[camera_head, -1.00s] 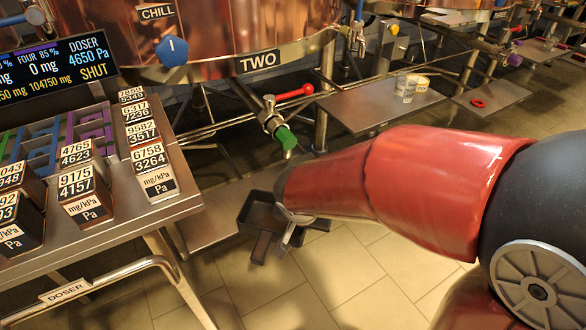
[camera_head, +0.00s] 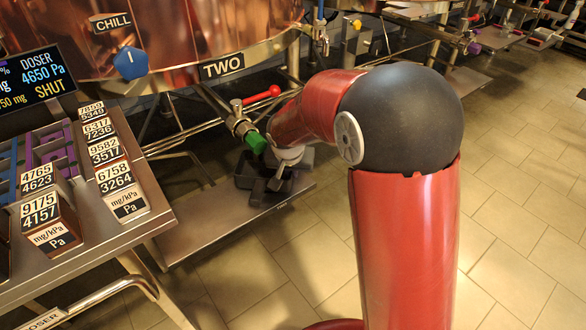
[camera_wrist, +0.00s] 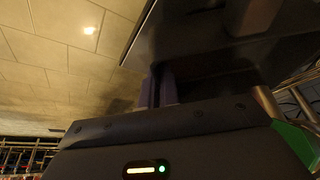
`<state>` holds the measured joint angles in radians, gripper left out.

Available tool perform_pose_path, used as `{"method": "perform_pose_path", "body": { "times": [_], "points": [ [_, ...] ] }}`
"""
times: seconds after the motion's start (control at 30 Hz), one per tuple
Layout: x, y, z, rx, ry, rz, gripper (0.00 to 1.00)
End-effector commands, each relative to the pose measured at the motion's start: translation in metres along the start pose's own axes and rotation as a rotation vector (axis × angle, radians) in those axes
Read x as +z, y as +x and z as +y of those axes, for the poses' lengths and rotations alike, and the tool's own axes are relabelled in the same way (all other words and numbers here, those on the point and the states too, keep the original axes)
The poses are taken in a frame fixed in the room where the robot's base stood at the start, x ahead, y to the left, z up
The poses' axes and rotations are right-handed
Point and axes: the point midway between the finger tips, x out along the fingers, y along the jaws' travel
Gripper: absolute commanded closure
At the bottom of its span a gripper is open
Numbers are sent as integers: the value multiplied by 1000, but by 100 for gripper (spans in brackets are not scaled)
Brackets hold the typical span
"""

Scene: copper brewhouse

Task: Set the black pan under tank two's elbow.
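The black pan (camera_head: 244,171) is low over the steel shelf under tank two (camera_head: 222,70), partly hidden by my wrist. I cannot tell whether it touches the shelf. Tank two's elbow (camera_head: 242,125) has a green end (camera_head: 256,143) and a red lever (camera_head: 262,96). In the head view the pan shows just below the green end. My gripper (camera_head: 277,182) is at the pan's right side and appears shut on it. In the wrist view, the dark pan (camera_wrist: 215,62) fills the upper right, with my gripper (camera_wrist: 160,88) against it.
The steel shelf (camera_head: 205,222) runs below the elbow. The doser bench (camera_head: 160,218) with labelled blocks (camera_head: 120,190) stands at the left. Pipes (camera_head: 205,130) cross behind the elbow. The tiled floor (camera_head: 510,220) at the right is clear.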

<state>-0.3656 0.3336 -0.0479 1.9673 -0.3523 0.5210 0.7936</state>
Motion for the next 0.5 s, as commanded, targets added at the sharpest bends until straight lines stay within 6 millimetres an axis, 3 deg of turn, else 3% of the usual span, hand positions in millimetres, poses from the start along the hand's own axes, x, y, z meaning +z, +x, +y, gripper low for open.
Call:
{"method": "perform_pose_path", "body": {
  "times": [0.1,0.2,0.5],
  "points": [
    [-20,8,0,0,4,1,100],
    [-13,22,0,0,-2,-2,100],
    [-13,23,0,-1,0,1,100]
  ]
}}
